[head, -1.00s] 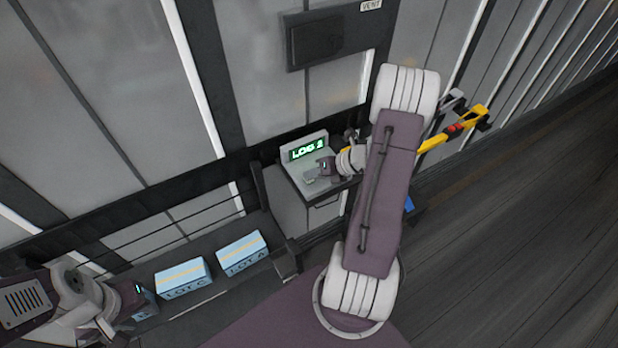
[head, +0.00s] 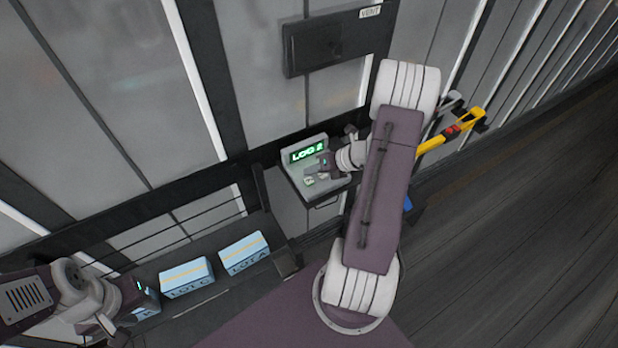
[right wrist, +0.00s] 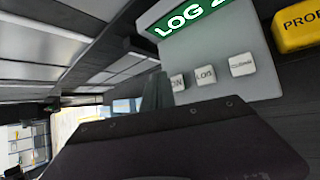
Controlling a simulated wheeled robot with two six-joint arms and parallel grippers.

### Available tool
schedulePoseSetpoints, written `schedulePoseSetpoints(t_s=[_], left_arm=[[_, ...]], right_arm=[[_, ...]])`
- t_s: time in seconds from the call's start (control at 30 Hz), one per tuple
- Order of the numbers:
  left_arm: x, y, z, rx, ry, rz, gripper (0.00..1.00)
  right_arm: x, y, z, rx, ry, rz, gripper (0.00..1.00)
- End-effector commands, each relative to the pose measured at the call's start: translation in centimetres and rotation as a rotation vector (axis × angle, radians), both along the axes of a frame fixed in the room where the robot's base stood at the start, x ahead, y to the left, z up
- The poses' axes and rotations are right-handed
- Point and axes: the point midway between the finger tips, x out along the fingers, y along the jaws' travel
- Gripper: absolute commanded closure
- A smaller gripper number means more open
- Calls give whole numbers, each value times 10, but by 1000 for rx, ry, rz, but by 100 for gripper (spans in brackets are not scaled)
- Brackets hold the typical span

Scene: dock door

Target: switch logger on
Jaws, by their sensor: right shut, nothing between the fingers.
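The logger (head: 291,174) is a grey sloped console with a lit green display (head: 307,151) reading "LOG 2". In the right wrist view the display (right wrist: 188,17) is cut off at the top. Below it are pale buttons: one ending in "ON" (right wrist: 177,82), one marked "LOG" (right wrist: 205,76) and one that seems to read "CLOSING" (right wrist: 242,63). My right gripper (right wrist: 157,90) is shut and empty beside the "ON" button; contact cannot be told. In the head view it is over the console's right side. My left gripper (head: 143,292) is at the lower left; its fingers are unclear.
A yellow block (right wrist: 300,28) with cut-off lettering sits right of the buttons. Blue boxes LOT C (head: 187,280) and LOT A (head: 243,254) stand on the dark shelf left of the logger. A VENT box (head: 325,40) hangs above. Yellow-handled gear (head: 455,132) is behind my right arm.

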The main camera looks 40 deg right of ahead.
Motion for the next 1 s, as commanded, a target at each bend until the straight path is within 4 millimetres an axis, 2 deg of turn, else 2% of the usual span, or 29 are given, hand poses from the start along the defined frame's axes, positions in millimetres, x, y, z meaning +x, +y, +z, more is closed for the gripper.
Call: schedulePoseSetpoints(t_s=[0.03, 0.33, 1.0], left_arm=[[0, 0, 11, 0, 0, 0, 64], [0, 0, 38, 0, 0, 0, 64], [0, 0, 36, 0, 0, 0, 64]], right_arm=[[0, 0, 11, 0, 0, 0, 100], [0, 0, 40, 0, 0, 0, 100], [0, 0, 38, 0, 0, 0, 100]])
